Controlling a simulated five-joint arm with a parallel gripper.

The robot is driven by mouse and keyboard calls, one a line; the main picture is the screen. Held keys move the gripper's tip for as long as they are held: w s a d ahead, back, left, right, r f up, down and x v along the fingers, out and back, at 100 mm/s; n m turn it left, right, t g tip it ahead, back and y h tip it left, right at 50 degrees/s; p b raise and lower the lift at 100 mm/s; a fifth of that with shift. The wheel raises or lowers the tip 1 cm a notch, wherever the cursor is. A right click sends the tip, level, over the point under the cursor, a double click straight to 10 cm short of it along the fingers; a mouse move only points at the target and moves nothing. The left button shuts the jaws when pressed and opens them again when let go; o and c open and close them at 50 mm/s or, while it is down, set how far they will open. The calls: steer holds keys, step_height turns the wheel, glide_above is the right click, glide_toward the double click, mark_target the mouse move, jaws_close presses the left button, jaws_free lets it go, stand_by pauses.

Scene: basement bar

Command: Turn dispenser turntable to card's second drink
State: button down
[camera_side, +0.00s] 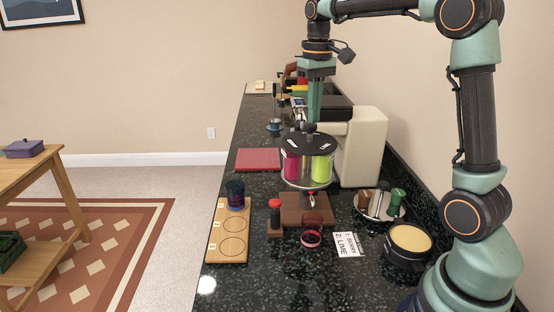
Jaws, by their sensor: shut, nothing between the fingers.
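The dispenser turntable (309,143) has a dark round top with a knob at its middle. A pink canister (290,165) hangs at its left and a lime-green canister (321,171) at its right, both on the near side. A small spout shows below them, above a brown wooden base (291,219). The white card (347,244) reads "1: BERRY 2: LIME" and lies on the counter right of the base. My gripper (311,118) is shut and points down just over the turntable's top, by the knob. I cannot tell whether it touches the knob.
A red-tinted glass (312,237) stands before the base, beside a red-topped handle (275,214). A dark blue glass (235,194) stands on a wooden board (226,256) at left. A cream machine (364,147) and black pot (408,255) stand at right.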

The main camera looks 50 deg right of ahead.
steer(key=shift+r, duration=1.7)
glide_above(318, 143)
steer(key=shift+s+f, duration=0.2)
steer(key=shift+f, duration=1.3)
steer(key=shift+s+f, duration=0.15)
steer(key=shift+f, duration=1.35)
steer(key=shift+w, duration=0.35)
